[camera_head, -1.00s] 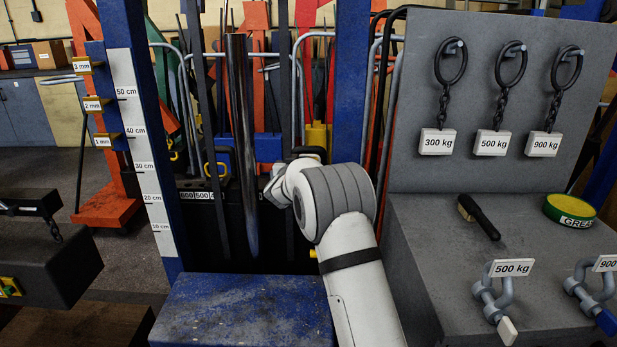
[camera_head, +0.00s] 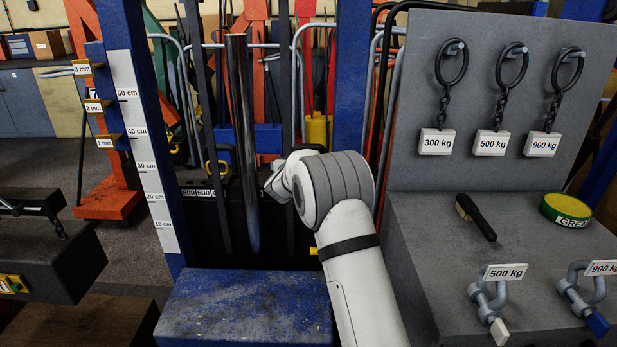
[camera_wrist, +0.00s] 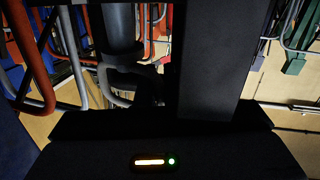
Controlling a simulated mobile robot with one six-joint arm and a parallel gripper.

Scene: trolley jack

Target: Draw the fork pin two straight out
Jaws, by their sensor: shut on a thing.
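My white and grey arm reaches up from the bottom of the head view. My gripper (camera_head: 277,184) is at its far end, pointing left and away, with the fingertips hidden. In the wrist view my dark gripper (camera_wrist: 160,95) fills the lower part, with a lit strip and a green lamp, and a dark upright block stands at right. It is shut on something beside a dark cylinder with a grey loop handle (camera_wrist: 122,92). I take the held thing as fork pin two, but its outline is mostly lost in shadow.
A blue post (camera_head: 352,80) stands close to the right of my wrist. A polished upright rod (camera_head: 241,140) is to its left. A blue block (camera_head: 245,305) lies below. A grey panel (camera_head: 440,200) with rings and shackles borders my arm on the right.

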